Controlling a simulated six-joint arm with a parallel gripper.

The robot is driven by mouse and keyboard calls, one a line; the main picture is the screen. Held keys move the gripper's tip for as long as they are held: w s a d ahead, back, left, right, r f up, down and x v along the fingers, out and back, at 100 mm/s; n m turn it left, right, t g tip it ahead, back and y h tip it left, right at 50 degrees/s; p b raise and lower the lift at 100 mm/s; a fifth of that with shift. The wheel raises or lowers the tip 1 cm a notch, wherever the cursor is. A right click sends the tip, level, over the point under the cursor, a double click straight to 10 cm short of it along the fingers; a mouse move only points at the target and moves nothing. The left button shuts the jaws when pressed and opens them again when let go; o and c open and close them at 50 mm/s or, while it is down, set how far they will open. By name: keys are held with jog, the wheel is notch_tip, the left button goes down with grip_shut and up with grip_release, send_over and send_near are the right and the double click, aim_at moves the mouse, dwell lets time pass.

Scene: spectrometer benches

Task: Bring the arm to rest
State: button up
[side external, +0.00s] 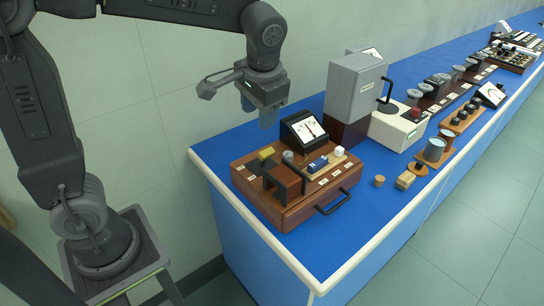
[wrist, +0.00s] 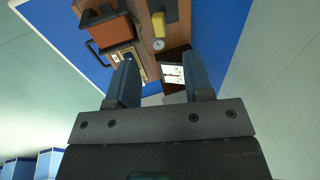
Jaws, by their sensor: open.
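My gripper (side external: 269,117) is raised above the near end of the bench, behind and above the wooden spectrometer case (side external: 270,207). In the wrist view my gripper (wrist: 163,82) shows its two blue-grey fingers spread apart, with nothing held between them. The wooden case also shows in the wrist view (wrist: 137,24), beyond the fingers. A dial meter (side external: 303,129) with a white face stands at the back of the case; it also shows in the wrist view (wrist: 172,73), partly hidden by a finger.
The blue bench (side external: 228,147) has a pale front edge. A grey box instrument (side external: 355,88) stands right of the case, with a white unit (side external: 397,128) beside it. A cork (side external: 379,181) and a small wooden block (side external: 405,180) lie near the front edge. Several more instruments line the bench farther back.

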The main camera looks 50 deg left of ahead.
jog(key=s+t+h, duration=0.2)
jog(key=s+t, duration=0.2)
jog(key=s, duration=1.1)
jog(key=shift+t+h, duration=0.3)
